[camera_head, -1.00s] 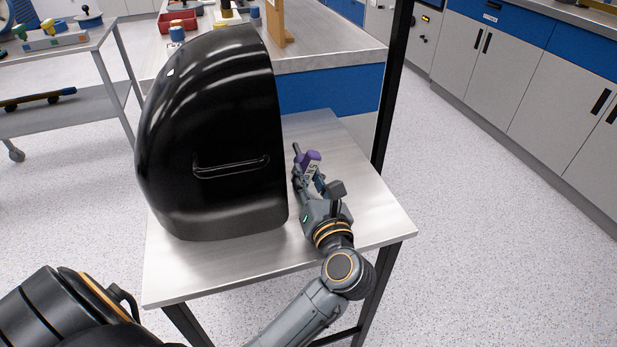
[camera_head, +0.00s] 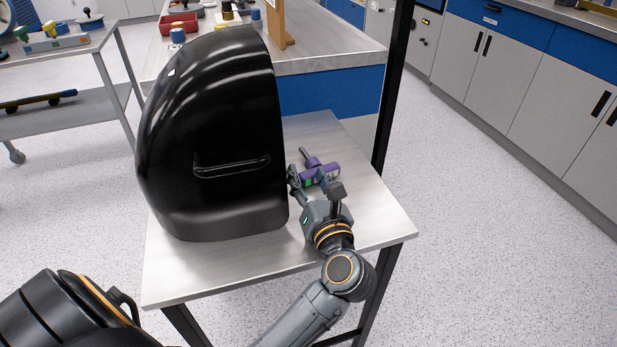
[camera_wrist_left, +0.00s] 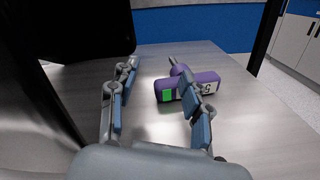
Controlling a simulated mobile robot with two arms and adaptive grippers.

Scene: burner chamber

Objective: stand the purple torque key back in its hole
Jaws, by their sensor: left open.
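The purple torque key (camera_head: 328,173) has a T-shaped body with a grey shaft pointing away, a green patch and a white label. It appears to lie on the metal side table (camera_head: 375,215), right of the black domed housing (camera_head: 225,125). It also shows in the left wrist view (camera_wrist_left: 208,77). My left gripper (camera_head: 305,182) is low over the table, with its fingers spread. In the wrist view, the right finger of my left gripper (camera_wrist_left: 157,85) overlaps the key's handle; I cannot tell if they touch. No hole for the key can be made out. My right gripper is not in view.
The housing stands close to the left of my gripper. A black post (camera_head: 392,90) rises at the table's far right. The table's right front is clear. A bench with a red tray (camera_head: 178,22) stands behind, and a grey cart (camera_head: 75,110) at left.

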